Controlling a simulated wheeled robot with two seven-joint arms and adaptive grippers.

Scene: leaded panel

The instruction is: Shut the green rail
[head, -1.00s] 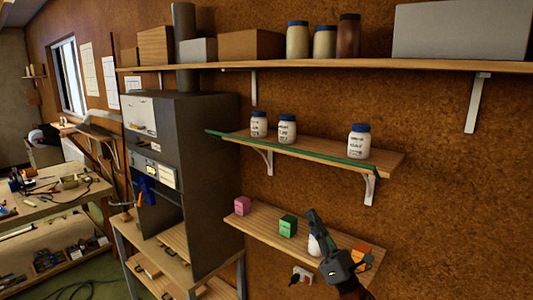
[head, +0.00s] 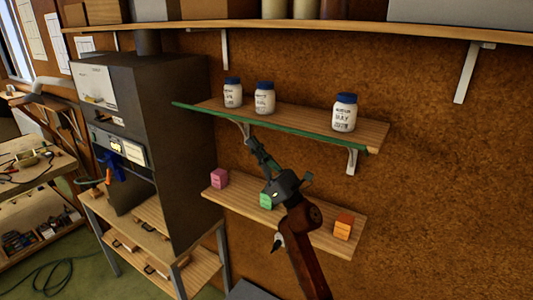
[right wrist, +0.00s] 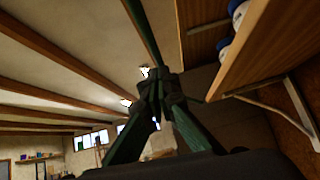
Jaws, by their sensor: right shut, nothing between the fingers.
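The green rail (head: 290,132) runs along the front edge of the middle shelf (head: 363,133), and its left end sticks out past the shelf. Three white jars with blue lids (head: 233,92) (head: 264,97) (head: 344,112) stand upright on that shelf behind the rail. My right gripper (head: 253,145) is shut and empty, its tips just below the rail's middle-left part. In the right wrist view the shut fingers (right wrist: 155,92) point toward a green strip (right wrist: 143,30), which looks like the rail. I cannot tell whether they touch. My left gripper is out of view.
A lower shelf (head: 310,232) holds a pink box (head: 219,178), a green box (head: 266,200) partly behind my right gripper, and an orange box (head: 343,227). A long upper shelf (head: 380,32) runs above. A dark cabinet (head: 165,95) stands at left.

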